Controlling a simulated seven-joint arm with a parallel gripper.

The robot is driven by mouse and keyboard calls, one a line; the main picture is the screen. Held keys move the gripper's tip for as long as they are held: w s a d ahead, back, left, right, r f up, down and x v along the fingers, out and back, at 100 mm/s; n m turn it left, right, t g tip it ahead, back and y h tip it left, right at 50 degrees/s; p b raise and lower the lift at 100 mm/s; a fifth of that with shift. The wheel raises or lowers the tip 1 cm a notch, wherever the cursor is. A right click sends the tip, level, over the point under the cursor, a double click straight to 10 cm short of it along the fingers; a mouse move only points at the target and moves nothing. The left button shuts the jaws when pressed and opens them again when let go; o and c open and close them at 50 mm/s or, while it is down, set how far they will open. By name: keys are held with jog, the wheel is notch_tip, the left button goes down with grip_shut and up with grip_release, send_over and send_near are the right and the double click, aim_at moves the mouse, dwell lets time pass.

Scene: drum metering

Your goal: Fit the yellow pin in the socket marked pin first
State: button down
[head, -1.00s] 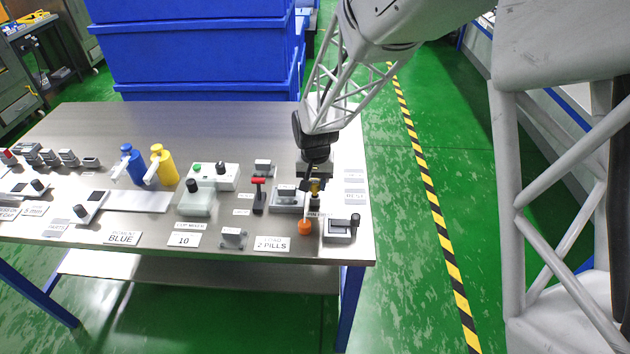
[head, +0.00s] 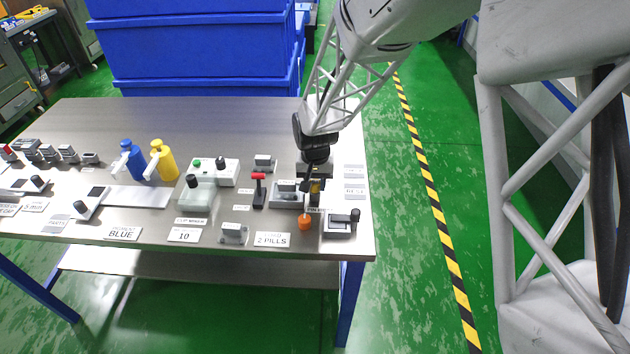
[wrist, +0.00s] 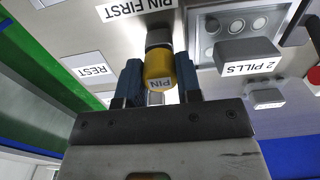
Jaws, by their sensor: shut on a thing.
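A dark round socket (wrist: 158,38) is directly beyond the pin, beside the PIN FIRST label (wrist: 135,8). The pin overlaps the socket in this view; how deep it sits cannot be told. In the head view my gripper (head: 315,182) is low over the right end of the table, and the pin is a small yellow patch there, mostly hidden.
A grey 2 PILLS block (wrist: 245,55) is close to the right in the wrist view. In the head view an orange knob (head: 305,223), a grey block with a black knob (head: 341,226) and a red-topped lever (head: 259,190) stand near. Blue bins (head: 200,50) are behind the table.

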aim_at(315, 182)
jog(key=shift+f, duration=0.25)
jog(key=c, duration=0.7)
grip_release()
jog(key=shift+r, duration=0.15)
jog(key=shift+r, duration=3.75)
